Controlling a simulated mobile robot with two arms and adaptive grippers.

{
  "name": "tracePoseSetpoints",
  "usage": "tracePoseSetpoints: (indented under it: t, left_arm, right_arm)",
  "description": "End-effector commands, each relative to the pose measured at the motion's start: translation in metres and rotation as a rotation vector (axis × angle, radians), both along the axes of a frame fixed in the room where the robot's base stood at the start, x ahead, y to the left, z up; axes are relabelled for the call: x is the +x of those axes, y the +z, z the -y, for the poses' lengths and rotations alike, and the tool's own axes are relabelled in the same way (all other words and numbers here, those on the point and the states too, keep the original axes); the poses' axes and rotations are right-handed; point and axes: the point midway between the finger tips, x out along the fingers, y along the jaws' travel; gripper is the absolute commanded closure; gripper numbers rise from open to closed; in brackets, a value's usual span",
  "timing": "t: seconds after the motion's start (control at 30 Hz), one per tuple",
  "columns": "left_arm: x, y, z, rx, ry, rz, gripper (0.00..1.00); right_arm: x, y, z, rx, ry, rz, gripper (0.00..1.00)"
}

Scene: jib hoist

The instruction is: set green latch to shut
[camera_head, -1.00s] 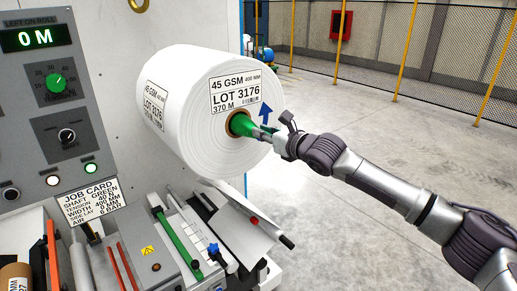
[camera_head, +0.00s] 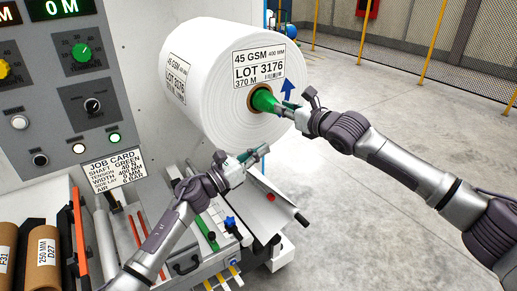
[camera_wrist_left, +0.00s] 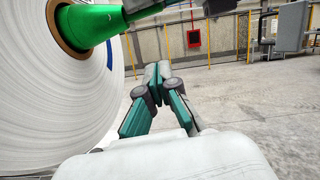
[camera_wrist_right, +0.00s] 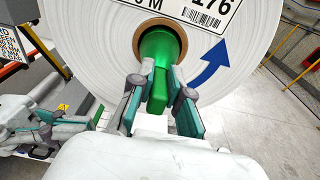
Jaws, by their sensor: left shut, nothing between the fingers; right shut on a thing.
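A green shaft end (camera_head: 264,100) sticks out of the brown core of a large white roll (camera_head: 210,85). It also shows in the right wrist view (camera_wrist_right: 157,50) and at the upper left of the left wrist view (camera_wrist_left: 88,25). My right gripper (camera_head: 288,109) is shut on the narrow green end piece of this shaft; its fingers stand on either side of it in the right wrist view. Which part is the green latch, I cannot tell. My left gripper (camera_head: 255,154) is shut and empty, below the shaft end, with its fingertips together in the left wrist view (camera_wrist_left: 158,75).
A grey control panel (camera_head: 75,90) and a job card (camera_head: 112,170) stand at the left. Below my left arm is a machine bed with a green bar (camera_head: 205,232) and a blue knob (camera_head: 230,222). Brown cores (camera_head: 42,258) lie at lower left. Open floor lies at the right.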

Motion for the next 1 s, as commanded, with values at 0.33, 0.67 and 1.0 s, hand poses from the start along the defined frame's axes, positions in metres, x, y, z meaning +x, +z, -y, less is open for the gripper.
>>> tracePoseSetpoints:
  t: [0.33,0.67,1.0]
  left_arm:
    - [0.043,0.019,0.058,-0.004,-0.002,-0.004,1.00]
    - [0.045,0.054,0.050,-0.002,0.000,-0.003,1.00]
    - [0.045,0.056,0.050,-0.003,0.001,-0.004,1.00]
  right_arm:
    - [0.000,0.001,0.000,0.000,0.001,0.002,1.00]
    - [0.000,0.001,0.000,0.000,0.000,0.001,1.00]
    - [0.000,0.001,0.000,0.000,0.000,0.002,1.00]
